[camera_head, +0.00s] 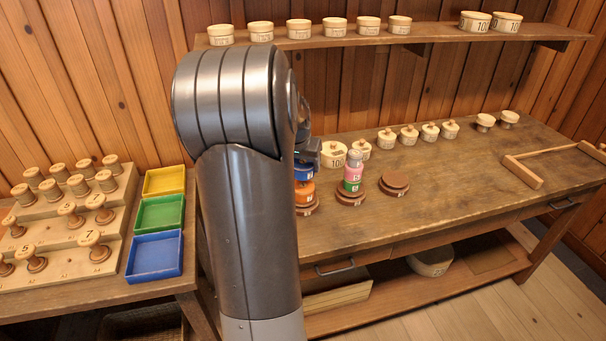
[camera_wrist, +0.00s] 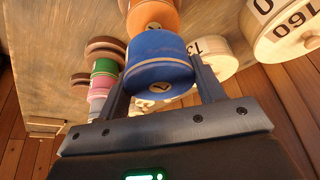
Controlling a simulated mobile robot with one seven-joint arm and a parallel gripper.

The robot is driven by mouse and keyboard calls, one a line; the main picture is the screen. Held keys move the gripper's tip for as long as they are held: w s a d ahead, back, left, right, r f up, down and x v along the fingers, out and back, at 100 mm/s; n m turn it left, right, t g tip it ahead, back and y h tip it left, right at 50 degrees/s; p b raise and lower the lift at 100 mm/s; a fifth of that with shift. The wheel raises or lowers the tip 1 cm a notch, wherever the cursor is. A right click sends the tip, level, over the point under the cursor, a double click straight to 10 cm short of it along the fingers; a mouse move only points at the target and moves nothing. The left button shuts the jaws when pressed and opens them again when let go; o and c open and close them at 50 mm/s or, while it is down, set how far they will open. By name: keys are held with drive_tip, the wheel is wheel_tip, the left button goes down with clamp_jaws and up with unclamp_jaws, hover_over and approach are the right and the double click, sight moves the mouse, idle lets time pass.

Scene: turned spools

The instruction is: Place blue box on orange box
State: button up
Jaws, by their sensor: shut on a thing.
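The blue box (camera_wrist: 158,66) is a round drum with a pale band, held between the two fingers of my gripper (camera_wrist: 162,84). In the head view the blue box (camera_head: 303,174) is partly hidden behind my arm, with my gripper (camera_head: 308,156) above it. The orange box (camera_head: 304,193) stands directly below it on a brown round base (camera_head: 307,210). The orange box (camera_wrist: 152,16) also shows beyond the blue one in the wrist view. The two look lined up and touching or nearly so; I cannot tell which.
A pink box (camera_head: 353,172) on a green box (camera_head: 351,187) stands close to the right. An empty brown base (camera_head: 394,183) is further right. Pale lidded boxes (camera_head: 332,154) stand behind. Yellow, green and blue trays (camera_head: 153,256) lie on the left table.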

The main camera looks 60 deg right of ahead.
sight(303, 174)
drive_tip(key=shift+f, duration=2)
drive_tip(key=shift+f, duration=0.1)
drive_tip(key=o, duration=1)
